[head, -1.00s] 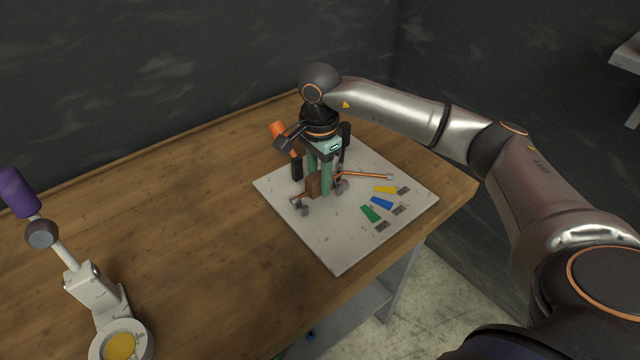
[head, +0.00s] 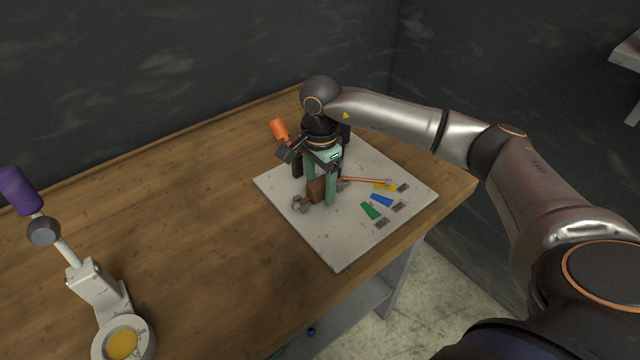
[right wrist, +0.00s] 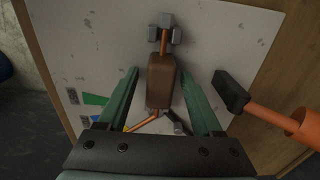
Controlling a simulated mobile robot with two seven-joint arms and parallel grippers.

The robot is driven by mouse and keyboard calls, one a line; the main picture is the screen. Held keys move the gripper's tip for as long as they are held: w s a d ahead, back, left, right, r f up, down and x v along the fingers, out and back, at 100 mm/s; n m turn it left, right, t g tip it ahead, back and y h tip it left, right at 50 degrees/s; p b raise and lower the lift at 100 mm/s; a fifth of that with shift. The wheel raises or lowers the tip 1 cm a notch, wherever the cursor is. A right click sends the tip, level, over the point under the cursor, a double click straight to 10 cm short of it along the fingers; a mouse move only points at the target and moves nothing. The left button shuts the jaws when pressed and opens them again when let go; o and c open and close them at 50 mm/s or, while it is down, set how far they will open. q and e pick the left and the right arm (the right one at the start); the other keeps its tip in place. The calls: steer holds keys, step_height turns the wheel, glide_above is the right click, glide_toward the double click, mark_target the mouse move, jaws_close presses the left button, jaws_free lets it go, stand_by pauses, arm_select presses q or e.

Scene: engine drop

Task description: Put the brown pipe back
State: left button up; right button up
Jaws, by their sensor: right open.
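The brown pipe assembly shows a brown block (head: 316,189) with copper-coloured rods at its two ends, low over or on the grey-white board (head: 335,245). In the right wrist view the brown block (right wrist: 160,82) lies lengthwise between the two green fingers of my right gripper (right wrist: 159,72). Gaps show on both sides of it. In the head view my right gripper (head: 320,190) points down around the block. Grey clamp-like parts (right wrist: 164,30) sit at the upper rod end. My left gripper is not in view.
An orange-handled tool (head: 280,130) stands close to my right gripper, and its dark head shows beside a finger. Green, blue (head: 381,200) and yellow strips lie on the board. A white stand with a purple cylinder (head: 18,190) is at the left. The wooden table between is clear.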

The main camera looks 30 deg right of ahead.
mark_target(320, 181)
step_height(320, 181, up, 13)
steer(key=b, duration=0.1)
steer(key=shift+f, duration=0.2)
stand_by(0.4)
